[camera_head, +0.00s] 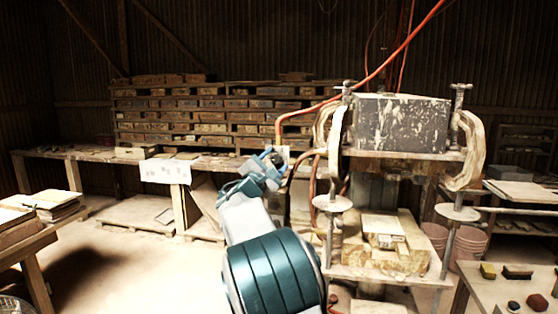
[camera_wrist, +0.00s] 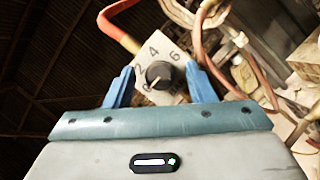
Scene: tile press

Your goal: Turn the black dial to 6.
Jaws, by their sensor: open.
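The black dial (camera_wrist: 159,74) sits on a pale square plate (camera_wrist: 176,52) in the wrist view. The figures 4 at the top and 6 at the upper right are readable; marks on the left and lower left are less clear. I cannot tell for sure where the dial points. My gripper (camera_wrist: 160,69) is open, with one blue finger on each side of the dial; contact is not visible. In the head view my gripper (camera_head: 268,162) is at the left side of the press (camera_head: 402,122), and the dial is too small to make out there.
A red hose (camera_wrist: 122,28) runs to the plate, and a brownish hose (camera_wrist: 203,35) passes close on its right. A long bench (camera_head: 95,155) with stacked boards stands behind on the left. A table (camera_head: 485,292) with small blocks is at the lower right.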

